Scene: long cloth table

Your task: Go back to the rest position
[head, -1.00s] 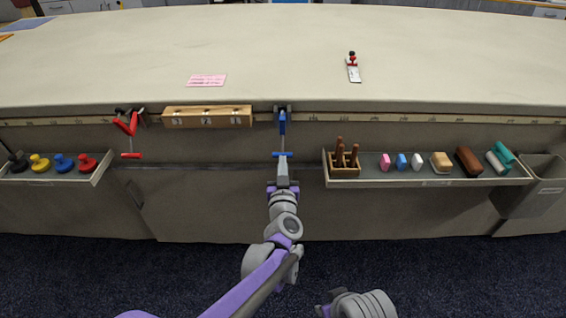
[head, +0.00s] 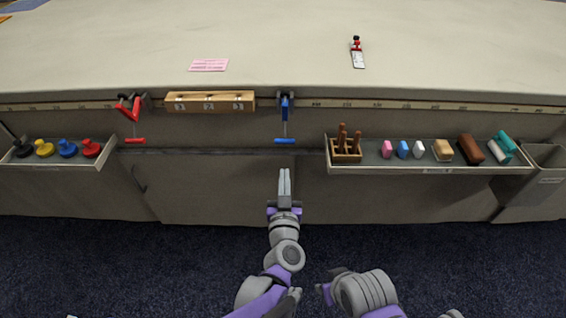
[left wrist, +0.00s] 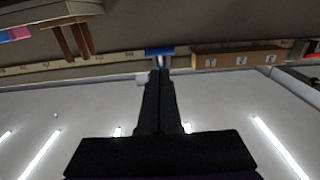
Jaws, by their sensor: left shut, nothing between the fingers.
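My left gripper (head: 285,182) is in the middle of the head view, in front of the table's front panel. Its fingers are shut with nothing between them; they also show in the left wrist view (left wrist: 160,95). A blue-handled tool (head: 285,120) hangs from a hook on the table's front rail, apart from and above the fingertips. Its blue handle shows in the left wrist view (left wrist: 160,51). My right arm's grey links show at the bottom of the head view, but its fingers cannot be made out.
A red tool (head: 131,120) hangs left of a wooden block (head: 209,102) on the rail. A left tray (head: 92,162) holds coloured knobs; a right tray (head: 430,170) holds a wooden holder and several blocks. A pink card (head: 208,65) and a tube (head: 358,55) lie on the table (head: 270,50).

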